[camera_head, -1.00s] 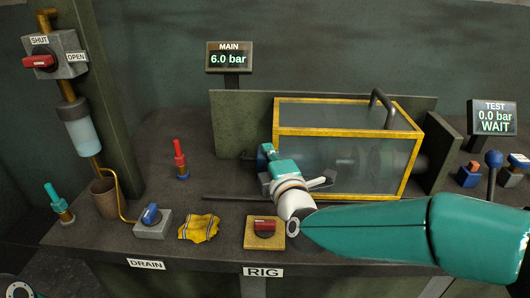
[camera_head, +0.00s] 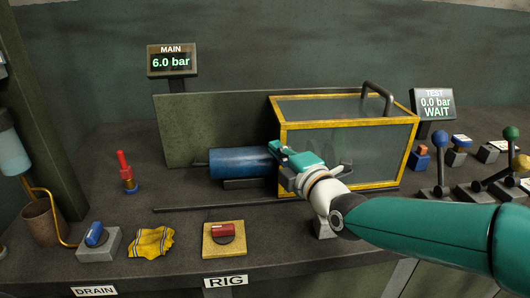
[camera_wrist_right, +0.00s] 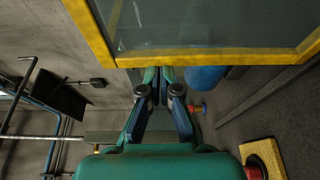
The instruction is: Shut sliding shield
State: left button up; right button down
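The sliding shield is a clear box with a yellow frame (camera_head: 345,124) and a dark bar handle (camera_head: 378,92) on top. It stands over the right part of the rig. A blue cylinder (camera_head: 240,162) sticks out uncovered to its left. My right gripper (camera_head: 277,148) is at the shield's left front edge, partly overlapping the frame. In the right wrist view its fingertips (camera_wrist_right: 157,76) are close together, with nothing seen between them, at the yellow frame bar (camera_wrist_right: 205,58); whether they touch it is hard to tell. My left gripper is out of view.
A dark rod or rail (camera_head: 230,203) lies along the bench before the rig. A red switch on a yellow plate (camera_head: 224,240), a yellow cloth (camera_head: 151,242) and a blue-handled valve (camera_head: 97,240) stand in front. Levers (camera_head: 440,165) stand at right. The TEST display (camera_head: 433,104) reads 0.0 bar, WAIT.

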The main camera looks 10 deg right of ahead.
jog(key=shift+d+r, duration=0.15)
jog(key=shift+d, duration=0.25)
